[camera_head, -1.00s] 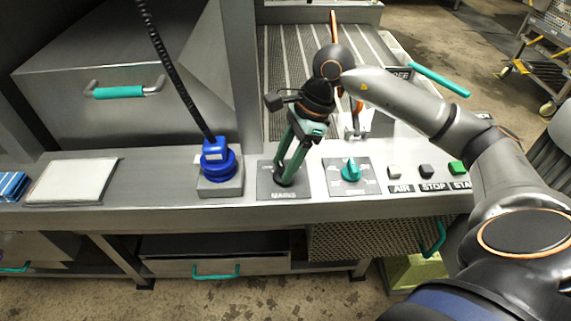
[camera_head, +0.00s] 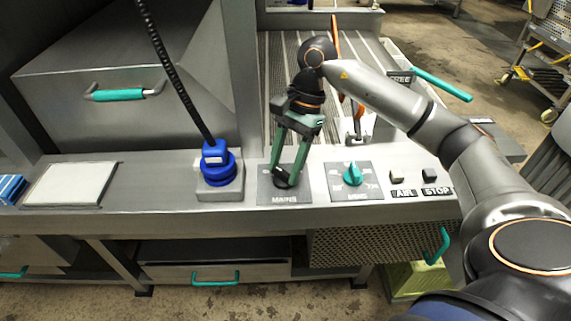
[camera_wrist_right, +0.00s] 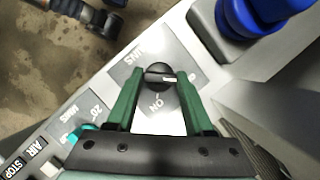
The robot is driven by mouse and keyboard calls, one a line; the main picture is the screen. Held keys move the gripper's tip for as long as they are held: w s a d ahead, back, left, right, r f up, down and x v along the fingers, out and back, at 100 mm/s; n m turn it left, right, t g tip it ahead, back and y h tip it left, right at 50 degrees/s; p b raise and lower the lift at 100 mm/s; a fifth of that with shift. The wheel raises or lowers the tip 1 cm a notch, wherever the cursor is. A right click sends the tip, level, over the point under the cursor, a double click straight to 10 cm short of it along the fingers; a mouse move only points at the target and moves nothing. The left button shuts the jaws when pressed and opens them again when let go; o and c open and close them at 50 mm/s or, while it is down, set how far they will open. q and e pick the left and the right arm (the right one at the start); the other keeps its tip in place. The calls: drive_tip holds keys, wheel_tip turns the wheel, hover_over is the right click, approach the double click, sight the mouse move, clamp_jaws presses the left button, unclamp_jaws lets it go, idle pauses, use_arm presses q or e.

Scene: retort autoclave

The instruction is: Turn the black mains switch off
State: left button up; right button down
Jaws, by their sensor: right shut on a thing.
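The black mains switch (camera_head: 284,183) is a round knob on a grey plate marked MAINS (camera_head: 268,196), on the console's front ledge. The knob also shows in the right wrist view (camera_wrist_right: 157,73), with a pale mark on it and the word ON printed beside it. My right gripper (camera_head: 287,178) reaches down from above with its green fingers on either side of the knob, shut on it. In the wrist view its fingertips (camera_wrist_right: 158,78) meet the knob's sides. The fingers partly hide the knob in the head view. My left gripper is not in view.
A blue plug (camera_head: 217,165) with a black coiled cable stands left of the switch. A teal rotary dial (camera_head: 352,174) is close on the right, then the AIR (camera_head: 397,176) and STOP (camera_head: 430,174) buttons. A pale panel (camera_head: 70,184) lies on the ledge at left.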

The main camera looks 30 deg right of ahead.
idle(0.3)
drive_tip(key=shift+c, duration=1.4)
unclamp_jaws()
drive_tip(key=p+v, duration=0.2)
drive_tip(key=v, duration=1)
drive_tip(key=shift+r, duration=0.25)
drive_tip(key=shift+d, duration=0.1)
